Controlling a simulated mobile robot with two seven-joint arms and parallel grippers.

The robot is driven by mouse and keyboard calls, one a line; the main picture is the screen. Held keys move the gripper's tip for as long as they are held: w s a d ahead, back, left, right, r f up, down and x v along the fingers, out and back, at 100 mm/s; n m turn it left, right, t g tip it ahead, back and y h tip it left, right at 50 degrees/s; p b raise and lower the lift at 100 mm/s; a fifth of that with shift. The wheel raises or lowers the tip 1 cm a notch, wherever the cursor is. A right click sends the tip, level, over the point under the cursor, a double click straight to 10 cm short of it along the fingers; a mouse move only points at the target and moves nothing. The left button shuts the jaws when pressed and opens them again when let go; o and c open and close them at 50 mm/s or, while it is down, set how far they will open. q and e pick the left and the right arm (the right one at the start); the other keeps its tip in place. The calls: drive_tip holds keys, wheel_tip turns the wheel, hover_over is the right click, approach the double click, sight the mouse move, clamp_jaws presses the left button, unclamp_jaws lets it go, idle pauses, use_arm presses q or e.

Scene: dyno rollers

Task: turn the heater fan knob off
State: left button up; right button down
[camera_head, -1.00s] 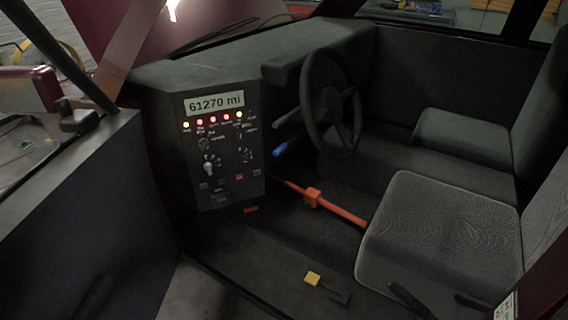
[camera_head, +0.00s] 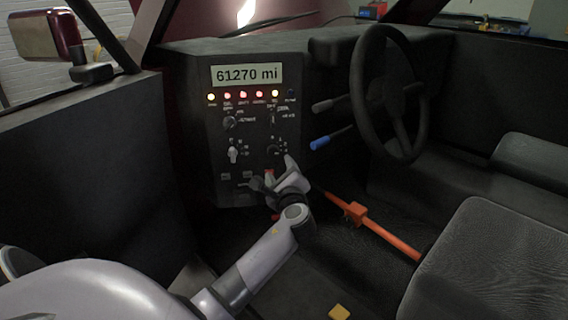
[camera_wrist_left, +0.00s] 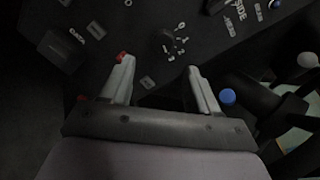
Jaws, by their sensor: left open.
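The dark dashboard panel (camera_head: 211,180) carries several knobs. A round dark knob with number marks (camera_head: 272,150) sits at its lower right. In the left wrist view this knob (camera_wrist_left: 165,42) lies just beyond and between the fingertips, apart from them. Another knob with a pale pointer (camera_head: 233,154) sits to its left. The labels are too small to tell for sure which is the heater fan knob. My left gripper (camera_head: 272,172) is open and empty, just below the right-hand knob; it also shows in the left wrist view (camera_wrist_left: 159,66). My right gripper is out of view.
The steering wheel (camera_head: 388,95) and a blue-tipped lever (camera_head: 320,144) stand right of the panel. An orange lever (camera_head: 390,234) runs toward the seat (camera_head: 480,265). A red switch (camera_head: 269,174) is close to my left gripper.

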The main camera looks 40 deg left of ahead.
sight(274, 152)
use_arm(q)
drive_tip(key=shift+r+b+x, duration=0.2)
drive_tip(key=shift+b+x, duration=0.2)
drive_tip(key=shift+x, duration=1.5)
drive_tip(key=shift+r+b+x, duration=0.2)
drive_tip(key=shift+b+x, duration=0.15)
drive_tip(key=shift+x, duration=1.6)
drive_tip(key=shift+s+a, duration=0.1)
drive_tip(key=shift+s, duration=0.1)
drive_tip(key=shift+c, duration=0.3)
drive_tip(key=c, duration=1)
